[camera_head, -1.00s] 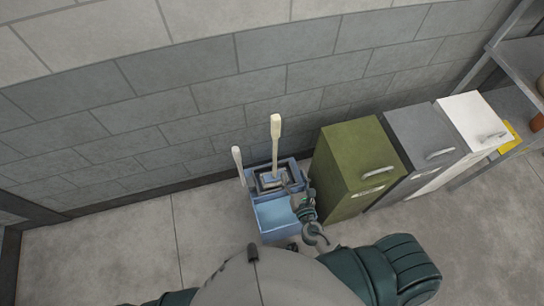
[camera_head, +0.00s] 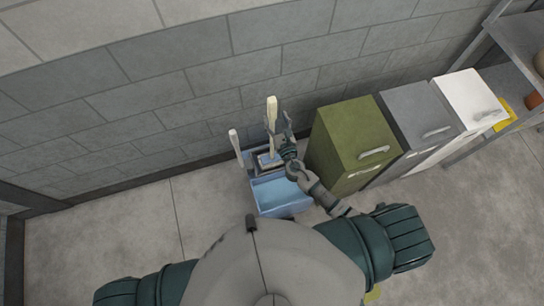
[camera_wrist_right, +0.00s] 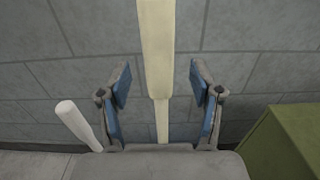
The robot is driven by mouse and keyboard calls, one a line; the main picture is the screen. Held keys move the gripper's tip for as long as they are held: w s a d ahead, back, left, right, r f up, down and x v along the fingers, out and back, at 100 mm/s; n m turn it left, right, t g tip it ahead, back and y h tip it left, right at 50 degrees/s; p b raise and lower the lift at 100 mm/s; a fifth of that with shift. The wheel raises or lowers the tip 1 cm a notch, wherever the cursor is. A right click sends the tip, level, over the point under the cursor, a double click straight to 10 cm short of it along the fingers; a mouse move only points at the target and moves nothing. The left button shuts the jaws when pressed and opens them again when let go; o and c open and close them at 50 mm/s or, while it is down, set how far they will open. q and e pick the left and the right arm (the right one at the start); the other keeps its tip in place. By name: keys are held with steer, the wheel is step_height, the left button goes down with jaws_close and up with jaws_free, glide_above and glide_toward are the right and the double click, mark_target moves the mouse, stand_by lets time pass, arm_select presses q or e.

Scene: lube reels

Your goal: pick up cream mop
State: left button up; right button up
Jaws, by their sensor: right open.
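The cream mop's handle (camera_head: 272,112) stands upright out of the blue mop bucket (camera_head: 282,196) by the wall. In the right wrist view the cream handle (camera_wrist_right: 156,50) runs down between the two blue-padded fingers of my right gripper (camera_wrist_right: 162,100). The fingers are open, with a gap on each side of the handle. In the head view my right gripper (camera_head: 279,124) is at the handle's upper part. The mop's lower end is hidden by the bucket and my arm. My left gripper is not in view.
A second, whiter handle (camera_head: 236,146) stands at the bucket's left and shows in the wrist view (camera_wrist_right: 78,124). A green bin (camera_head: 350,140), a grey bin (camera_head: 418,125) and a white bin (camera_head: 465,105) stand to the right. The floor at left is clear.

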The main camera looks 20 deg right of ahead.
mark_target(273, 114)
steer(key=w, duration=0.4)
steer(key=shift+w+a, duration=0.1)
steer(key=shift+w, duration=0.25)
steer(key=shift+s, duration=0.1)
steer(key=shift+c, duration=0.9)
jaws_close()
steer(key=shift+r, duration=0.1)
